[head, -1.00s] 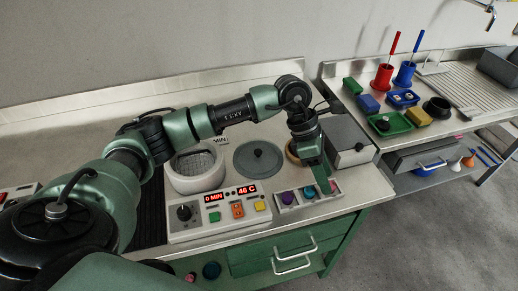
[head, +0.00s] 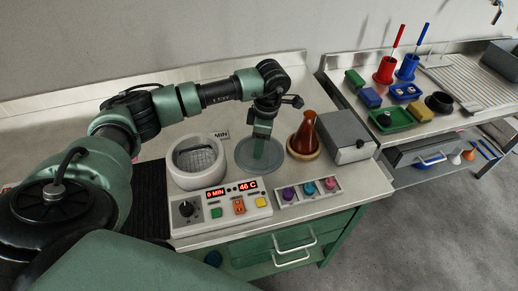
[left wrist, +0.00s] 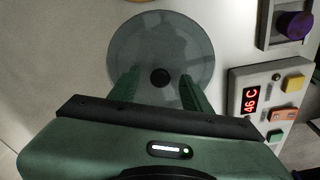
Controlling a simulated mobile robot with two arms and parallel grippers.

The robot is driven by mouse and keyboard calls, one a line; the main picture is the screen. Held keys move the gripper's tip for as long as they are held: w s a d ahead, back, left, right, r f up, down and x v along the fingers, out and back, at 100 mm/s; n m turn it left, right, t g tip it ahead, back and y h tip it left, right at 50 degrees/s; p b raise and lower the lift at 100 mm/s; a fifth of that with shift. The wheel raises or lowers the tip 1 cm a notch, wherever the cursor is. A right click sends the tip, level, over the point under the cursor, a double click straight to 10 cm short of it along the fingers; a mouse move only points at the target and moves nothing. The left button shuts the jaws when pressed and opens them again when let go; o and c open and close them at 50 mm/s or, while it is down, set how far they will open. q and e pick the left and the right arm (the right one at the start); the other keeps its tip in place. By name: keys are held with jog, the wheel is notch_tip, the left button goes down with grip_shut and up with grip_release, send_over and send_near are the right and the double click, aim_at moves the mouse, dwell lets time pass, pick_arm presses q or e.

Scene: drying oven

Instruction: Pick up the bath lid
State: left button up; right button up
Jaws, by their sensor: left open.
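The bath lid (head: 244,157) is a round grey translucent disc lying flat on the bench, just right of the white bath. In the left wrist view the lid (left wrist: 180,35) shows whole in outline, with a dark round knob (left wrist: 160,78) at its middle. My left gripper (head: 258,152) points down over the lid. In the left wrist view its two fingers (left wrist: 158,88) are open, one on each side of the knob. Whether they touch the knob or lid I cannot tell. The knob is hidden behind the gripper in the head view. My right gripper is not in view.
The white bath (head: 197,165) stands open on the left, with the control panel (head: 222,207) in front. A brown flask (head: 306,134) on a ring and a grey box (head: 345,137) stand to the right. Coloured knobs (head: 309,189) sit at the front.

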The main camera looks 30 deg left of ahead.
pick_arm(q)
jog(key=shift+f, duration=0.2)
grip_shut()
jog(key=shift+r, duration=0.2)
